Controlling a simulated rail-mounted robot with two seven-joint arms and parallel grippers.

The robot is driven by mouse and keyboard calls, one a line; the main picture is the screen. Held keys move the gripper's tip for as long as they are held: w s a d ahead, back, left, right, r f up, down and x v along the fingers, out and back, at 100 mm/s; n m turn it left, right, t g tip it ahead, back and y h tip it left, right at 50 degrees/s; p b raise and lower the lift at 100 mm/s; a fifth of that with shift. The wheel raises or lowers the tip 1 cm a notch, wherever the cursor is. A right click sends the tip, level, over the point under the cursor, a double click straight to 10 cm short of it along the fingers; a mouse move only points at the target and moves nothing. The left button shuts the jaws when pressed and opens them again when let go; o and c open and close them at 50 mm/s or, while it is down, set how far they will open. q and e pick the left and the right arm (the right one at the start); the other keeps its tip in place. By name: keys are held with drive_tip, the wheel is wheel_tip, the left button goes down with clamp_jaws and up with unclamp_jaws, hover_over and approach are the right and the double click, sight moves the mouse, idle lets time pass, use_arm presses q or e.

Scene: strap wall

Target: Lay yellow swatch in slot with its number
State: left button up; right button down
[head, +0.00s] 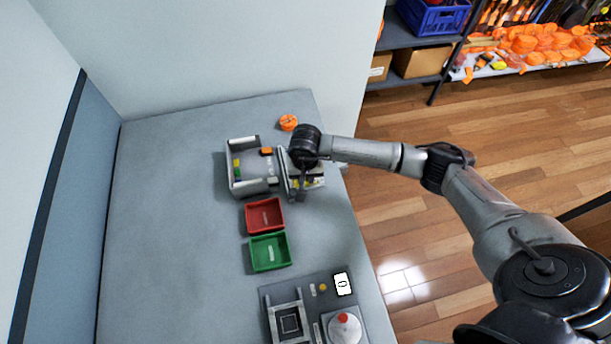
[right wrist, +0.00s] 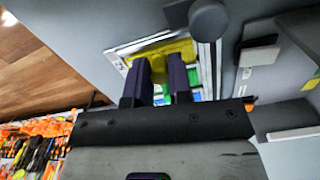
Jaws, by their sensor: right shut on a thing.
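The yellow swatch (right wrist: 172,49) shows at the fingertips of my right gripper (right wrist: 160,68) in the right wrist view. The dark fingers are shut on it, and they hide part of it. Green and blue patches show behind the fingers. In the head view my right gripper (head: 302,193) is over a pale slotted rack (head: 318,170) near the table's right edge, with a little yellow beneath it. A white label with a number (right wrist: 119,65) shows beside the swatch; I cannot read it surely. I cannot tell whether the swatch touches the rack. My left gripper is out of view.
A grey open-fronted holder (head: 231,181) with small coloured pieces stands left of the rack. A red bin (head: 250,228) and a green bin (head: 254,262) are nearer. A device panel with a "0" card (head: 342,284) lies in front. The table's left side is clear.

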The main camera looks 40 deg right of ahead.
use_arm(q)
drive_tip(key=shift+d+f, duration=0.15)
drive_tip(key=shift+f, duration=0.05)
use_arm(e)
drive_tip(key=shift+f, duration=0.1)
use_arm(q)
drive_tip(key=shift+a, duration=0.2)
use_arm(e)
drive_tip(key=c, duration=1)
unclamp_jaws()
drive_tip(key=shift+o, duration=0.6)
drive_tip(key=o, duration=0.3)
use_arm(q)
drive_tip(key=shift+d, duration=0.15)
